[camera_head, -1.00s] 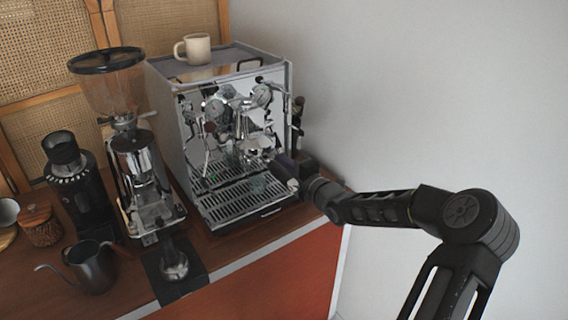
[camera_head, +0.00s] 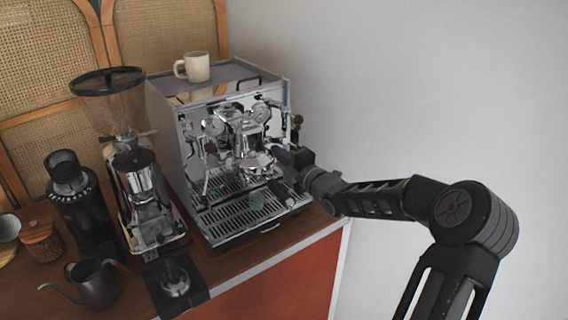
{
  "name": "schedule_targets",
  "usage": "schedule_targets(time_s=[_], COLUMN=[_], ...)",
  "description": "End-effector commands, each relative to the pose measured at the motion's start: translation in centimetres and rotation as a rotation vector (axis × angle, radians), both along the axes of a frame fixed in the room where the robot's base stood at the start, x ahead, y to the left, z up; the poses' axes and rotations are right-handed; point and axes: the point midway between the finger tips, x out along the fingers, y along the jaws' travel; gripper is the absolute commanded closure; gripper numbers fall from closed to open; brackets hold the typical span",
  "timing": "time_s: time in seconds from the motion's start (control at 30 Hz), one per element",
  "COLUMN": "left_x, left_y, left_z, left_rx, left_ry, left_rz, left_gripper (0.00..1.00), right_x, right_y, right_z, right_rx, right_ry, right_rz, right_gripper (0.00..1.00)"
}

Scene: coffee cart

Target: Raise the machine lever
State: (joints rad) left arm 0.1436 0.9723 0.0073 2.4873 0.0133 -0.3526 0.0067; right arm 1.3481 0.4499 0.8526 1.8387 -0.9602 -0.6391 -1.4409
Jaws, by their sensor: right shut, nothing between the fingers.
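The espresso machine (camera_head: 160,130) is a chrome and grey box on the wooden counter. Its chrome group head (camera_head: 252,135) is on the front, above the drip tray (camera_head: 235,214). My right arm comes in from the right. My right gripper (camera_head: 280,156) is shut and empty, at the right side of the group head. The lever is too small to make out among the chrome parts and beside my gripper; I cannot tell whether they touch or how it is angled. My left gripper is out of view.
A cream mug (camera_head: 196,67) stands on the machine. A coffee grinder (camera_head: 140,185), a smaller black grinder (camera_head: 88,210), a kettle (camera_head: 95,284) and a tamper (camera_head: 174,277) on a black mat are to the left. A bare wall (camera_head: 420,90) is on the right.

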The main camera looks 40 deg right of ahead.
Motion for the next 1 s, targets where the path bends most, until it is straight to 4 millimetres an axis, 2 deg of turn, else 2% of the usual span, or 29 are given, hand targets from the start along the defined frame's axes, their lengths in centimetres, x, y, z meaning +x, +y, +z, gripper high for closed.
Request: schedule_targets(time_s=[0.13, 0.23, 0.6, 0.73, 1.0], left_x=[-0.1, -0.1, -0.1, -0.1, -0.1], left_y=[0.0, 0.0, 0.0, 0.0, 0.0], left_z=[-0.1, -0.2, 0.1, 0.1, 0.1], left_rx=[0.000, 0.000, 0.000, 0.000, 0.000], left_ry=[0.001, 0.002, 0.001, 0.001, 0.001], left_rz=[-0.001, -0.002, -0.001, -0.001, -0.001], left_gripper=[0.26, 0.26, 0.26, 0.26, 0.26], right_x=[-0.6, -1.9, -9.1, -10.0, -10.0], right_y=[-0.1, 0.0, 1.3, 1.4, 1.4], right_z=[-0.5, -0.8, -1.7, -1.8, -1.8], right_rx=[-0.002, -0.005, -0.003, -0.002, -0.001], right_ry=[0.007, 0.011, 0.014, 0.012, 0.012], right_rz=[-0.003, -0.004, -0.005, -0.005, -0.005], right_gripper=[1.00, 1.00, 1.00, 1.00, 1.00])
